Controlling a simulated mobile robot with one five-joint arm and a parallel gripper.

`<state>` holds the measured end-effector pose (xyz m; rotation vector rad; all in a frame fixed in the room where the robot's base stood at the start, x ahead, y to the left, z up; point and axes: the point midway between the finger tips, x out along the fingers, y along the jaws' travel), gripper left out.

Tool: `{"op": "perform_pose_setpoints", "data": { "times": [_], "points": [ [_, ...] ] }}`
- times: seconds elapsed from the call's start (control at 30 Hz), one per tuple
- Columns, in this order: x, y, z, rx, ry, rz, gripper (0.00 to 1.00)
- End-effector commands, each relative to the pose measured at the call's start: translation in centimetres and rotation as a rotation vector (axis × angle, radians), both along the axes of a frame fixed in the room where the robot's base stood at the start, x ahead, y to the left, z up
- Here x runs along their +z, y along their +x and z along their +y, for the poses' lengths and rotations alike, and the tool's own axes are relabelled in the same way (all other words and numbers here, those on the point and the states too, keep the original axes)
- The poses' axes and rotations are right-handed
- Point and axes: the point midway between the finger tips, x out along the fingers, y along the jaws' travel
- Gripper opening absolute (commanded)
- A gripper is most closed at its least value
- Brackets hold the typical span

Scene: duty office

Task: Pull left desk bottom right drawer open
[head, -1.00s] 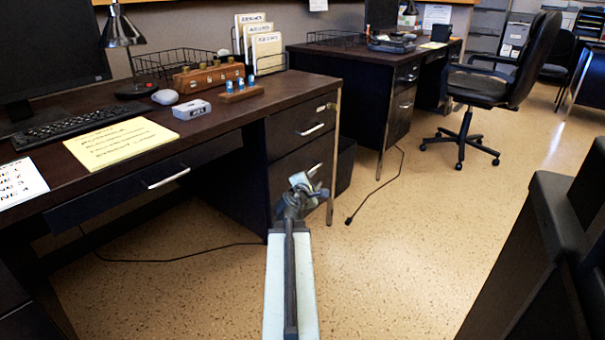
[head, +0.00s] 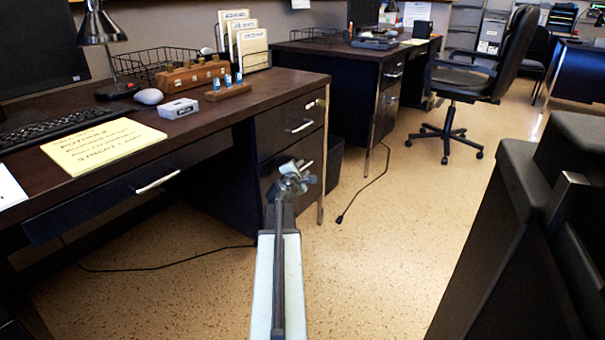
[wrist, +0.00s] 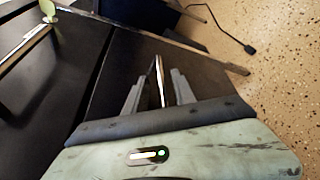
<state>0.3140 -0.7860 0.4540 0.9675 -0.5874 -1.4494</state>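The left desk (head: 190,130) has a right pedestal with two drawers. The bottom right drawer (head: 268,178) looks shut, partly hidden behind my gripper (head: 298,175). Its metal handle (head: 307,166) shows just above the gripper. In the wrist view, my gripper (wrist: 158,92) has its two fingers apart, with the bottom drawer's handle (wrist: 158,78) between them. Gaps show on both sides of the handle, so the fingers do not appear closed on it. The top right drawer (head: 285,128) is also shut; its handle shows at left in the wrist view (wrist: 25,48).
A dark cabinet-like object (head: 540,230) fills the lower right. A black cable (head: 365,190) lies on the floor beside the desk. A bin-like dark box (head: 334,160) stands behind the pedestal. An office chair (head: 470,85) is farther back. Speckled floor (head: 400,240) is clear between.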

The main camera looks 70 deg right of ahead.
Motion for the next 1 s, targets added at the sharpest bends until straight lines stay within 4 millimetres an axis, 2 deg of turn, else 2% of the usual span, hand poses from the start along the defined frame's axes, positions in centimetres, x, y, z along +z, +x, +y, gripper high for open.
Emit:
{"op": "perform_pose_setpoints", "data": {
  "times": [0.23,0.33,0.37,1.0],
  "points": [
    [-0.03,-0.12,-0.31,-0.001,0.0,0.0,0.31],
    [-0.03,-0.14,-0.31,-0.001,0.0,0.0,0.04],
    [-0.02,-0.14,-0.32,-0.001,0.0,0.0,0.0],
    [0.06,-0.08,-0.35,0.001,-0.002,-0.001,0.0]
  ]
}}
